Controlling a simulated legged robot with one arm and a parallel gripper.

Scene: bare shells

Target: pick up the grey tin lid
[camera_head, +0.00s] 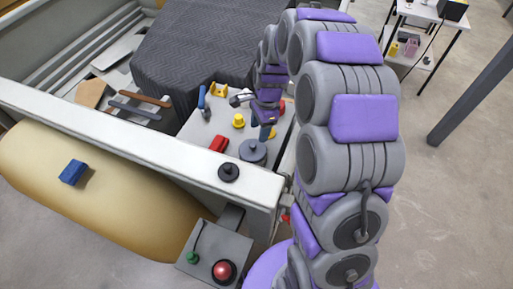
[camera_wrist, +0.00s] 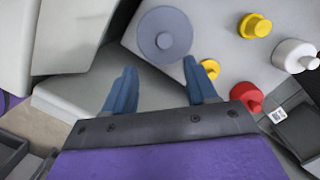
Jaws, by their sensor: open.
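The grey tin lid (camera_head: 252,153) is a round grey disc with a small raised knob in its middle. It lies on the light grey surface behind the white rail. In the wrist view the lid (camera_wrist: 164,28) is at the top centre, beyond my fingertips and fully visible. My gripper (camera_wrist: 162,82) has two blue fingers, spread apart with nothing between them. In the head view my gripper (camera_head: 265,131) is just above and to the right of the lid, partly hidden by my arm. The fingers appear apart from the lid.
A white cylinder (camera_wrist: 294,55) stands at the right. The white rail (camera_head: 150,133) with a black knob (camera_head: 228,172) runs in front.

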